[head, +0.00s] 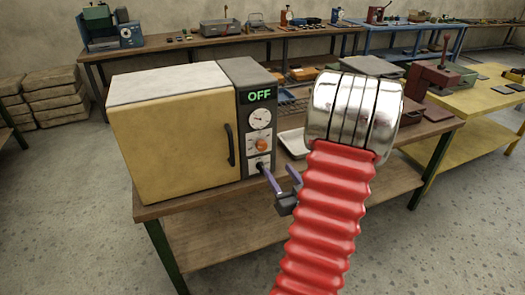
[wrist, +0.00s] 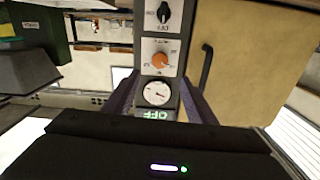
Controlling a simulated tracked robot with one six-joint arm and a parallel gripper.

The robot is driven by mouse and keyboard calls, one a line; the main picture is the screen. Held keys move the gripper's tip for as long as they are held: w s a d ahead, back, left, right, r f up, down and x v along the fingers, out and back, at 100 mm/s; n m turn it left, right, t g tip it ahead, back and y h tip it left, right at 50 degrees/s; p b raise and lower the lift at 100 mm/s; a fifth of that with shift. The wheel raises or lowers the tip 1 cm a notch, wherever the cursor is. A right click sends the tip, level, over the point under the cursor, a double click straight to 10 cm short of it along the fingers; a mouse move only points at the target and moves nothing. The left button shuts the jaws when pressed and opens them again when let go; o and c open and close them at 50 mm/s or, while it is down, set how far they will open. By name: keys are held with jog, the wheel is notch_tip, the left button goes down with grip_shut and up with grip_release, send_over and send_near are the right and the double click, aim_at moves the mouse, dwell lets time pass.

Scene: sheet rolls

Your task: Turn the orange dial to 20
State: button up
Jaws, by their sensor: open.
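The orange dial (head: 261,145) is on the dark control panel (head: 242,77) at the right of a yellow-doored oven (head: 172,130). The dial (wrist: 160,60) also shows in the upside-down wrist view, on a white plate whose marks are too blurred to read. A black knob (wrist: 163,13) is on another plate, below the dial on the real panel. My gripper (head: 277,168) has purple fingers and is open and empty in front of the lower panel. In the wrist view its fingers (wrist: 158,82) stand either side of the panel, apart from the dial.
A green OFF display (head: 259,95) and a round gauge (head: 259,118) sit above the dial. The black door handle (head: 229,145) stands out left of the panel. A pale tray (head: 293,141) lies on the wooden bench (head: 190,207) to the right. My red arm covers part of the bench.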

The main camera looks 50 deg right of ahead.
aim_at(262, 148)
jog(key=x, duration=1.3)
jog(key=shift+w+d, duration=0.15)
jog(key=shift+w, duration=0.2)
jog(key=shift+c, duration=0.4)
jog(key=c, duration=0.9)
jog(key=shift+c, duration=0.3)
